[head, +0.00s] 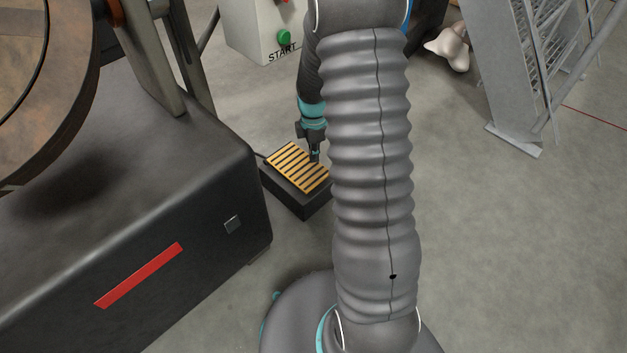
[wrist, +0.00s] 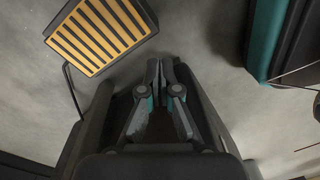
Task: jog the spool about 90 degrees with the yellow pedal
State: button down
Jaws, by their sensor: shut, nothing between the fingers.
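The yellow pedal (head: 298,167) has black stripes and sits on a dark block on the floor, beside the dark machine base. It also shows at the upper left of the wrist view (wrist: 98,32). My gripper (head: 314,155) is at the pedal's far right edge in the head view; I cannot tell whether it touches. In the wrist view my gripper (wrist: 159,68) is shut and empty, with its fingertips to the right of the pedal. The spool (head: 45,90), a large brown disc, stands at the upper left above the machine base, only partly in view.
The dark machine base (head: 200,190) with a red stripe fills the left. A pale control box with a green START button (head: 284,37) stands behind the pedal. A grey metal frame (head: 497,80) stands at the upper right. The floor (head: 520,250) at right is clear.

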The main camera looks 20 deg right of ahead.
aim_at(314, 185)
jog(key=w+f+n, duration=0.1)
jog(key=n, duration=0.1)
jog(key=w+d+f+n, duration=0.1)
jog(key=n, duration=0.1)
jog(key=w+f+n, duration=0.1)
jog(key=n, duration=0.1)
jog(key=shift+w+d+f+t, duration=0.15)
jog(key=shift+w+d+t, duration=0.05)
jog(key=shift+d+t, duration=0.1)
jog(key=shift+f, duration=0.1)
notch_tip(314, 185, down, 14)
jog(key=shift+r+b, duration=0.1)
jog(key=shift+b, duration=0.75)
